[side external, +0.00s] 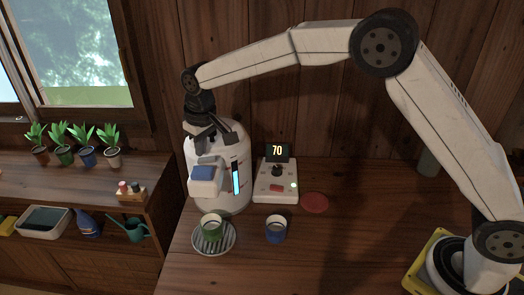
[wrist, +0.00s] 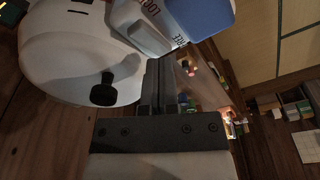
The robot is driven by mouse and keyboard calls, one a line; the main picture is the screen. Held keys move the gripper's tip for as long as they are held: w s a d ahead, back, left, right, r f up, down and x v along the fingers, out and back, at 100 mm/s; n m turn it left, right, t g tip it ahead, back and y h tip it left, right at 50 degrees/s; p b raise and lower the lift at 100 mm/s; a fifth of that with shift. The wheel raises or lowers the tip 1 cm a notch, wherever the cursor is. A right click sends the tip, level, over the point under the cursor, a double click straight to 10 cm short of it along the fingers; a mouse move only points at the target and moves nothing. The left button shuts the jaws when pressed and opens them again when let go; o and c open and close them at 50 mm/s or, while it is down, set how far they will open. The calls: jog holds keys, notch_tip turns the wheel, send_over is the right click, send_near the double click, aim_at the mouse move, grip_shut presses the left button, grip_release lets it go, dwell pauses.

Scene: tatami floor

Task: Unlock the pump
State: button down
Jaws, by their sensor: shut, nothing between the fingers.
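The pump is a white air-pot style dispenser (side external: 229,160) standing upright on the table, with a blue push piece (side external: 203,173) on its front spout and a light blue level strip. In the wrist view its white top (wrist: 60,55) fills the upper left, with a black knob (wrist: 104,92) on it. The blue piece (wrist: 203,14) shows at the top, beside partly readable red and dark lettering. My gripper (side external: 199,134) is shut and empty at the pump's top. In the wrist view its fingers (wrist: 158,72) lie close to the spout housing; I cannot tell if they touch.
A green cup (side external: 212,226) stands on a striped saucer (side external: 227,240) below the spout. A blue cup (side external: 275,230) is to its right.

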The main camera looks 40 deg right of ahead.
aim_at(208, 157)
jog(key=shift+r, duration=2.95)
jog(key=shift+d, duration=0.1)
jog(key=shift+s+d+f, duration=0.2)
jog(key=shift+s+d, duration=0.15)
jog(key=shift+d, duration=0.1)
jog(key=s+d+f+m, duration=0.1)
jog(key=s+d+f, duration=0.2)
jog(key=s, duration=0.6)
jog(key=s+d+f+m, duration=0.1)
jog(key=s+d+f, duration=0.3)
jog(key=s+d, duration=0.4)
jog(key=s+d+f+m, duration=0.1)
jog(key=s+d+f, duration=0.2)
jog(key=s, duration=0.7)
jog(key=shift+d+f+t, duration=0.25)
jog(key=shift+d+t, duration=0.15)
jog(key=shift+d, duration=0.8)
